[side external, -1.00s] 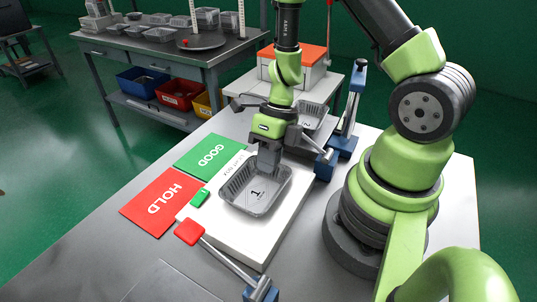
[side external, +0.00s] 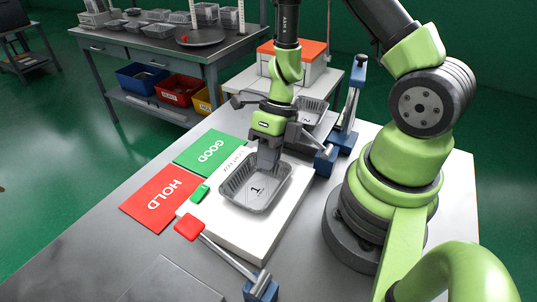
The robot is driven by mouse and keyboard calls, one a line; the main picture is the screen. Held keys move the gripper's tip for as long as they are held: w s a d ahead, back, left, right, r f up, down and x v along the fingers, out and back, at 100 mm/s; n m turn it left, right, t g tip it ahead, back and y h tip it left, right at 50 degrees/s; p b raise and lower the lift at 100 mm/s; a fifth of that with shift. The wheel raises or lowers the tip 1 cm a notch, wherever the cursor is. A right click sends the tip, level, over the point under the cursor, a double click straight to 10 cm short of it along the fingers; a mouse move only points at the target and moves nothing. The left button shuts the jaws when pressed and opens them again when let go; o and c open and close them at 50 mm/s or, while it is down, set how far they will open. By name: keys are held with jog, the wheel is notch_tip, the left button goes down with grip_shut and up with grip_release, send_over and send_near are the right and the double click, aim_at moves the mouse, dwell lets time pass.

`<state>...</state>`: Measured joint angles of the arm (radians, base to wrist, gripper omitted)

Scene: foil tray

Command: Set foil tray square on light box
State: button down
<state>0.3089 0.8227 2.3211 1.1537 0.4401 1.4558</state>
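The foil tray (side external: 257,190), marked 1, rests on or just above the white light box (side external: 262,247); I cannot tell whether it touches. It looks close to square with the box, which shows around it. My gripper (side external: 268,166) is at the tray's far wall, pointing down. Its fingers look close together at the rim, but the fingertips and any grip on the wall are too small to make out.
A green GOOD card (side external: 209,153) and a red HOLD card (side external: 166,200) lie left of the box. A second tray (side external: 309,114), marked 2, is behind my gripper.

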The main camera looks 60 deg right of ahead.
jog(key=c, duration=1.3)
grip_release()
jog(key=shift+f, duration=0.1)
jog(key=shift+v, duration=5)
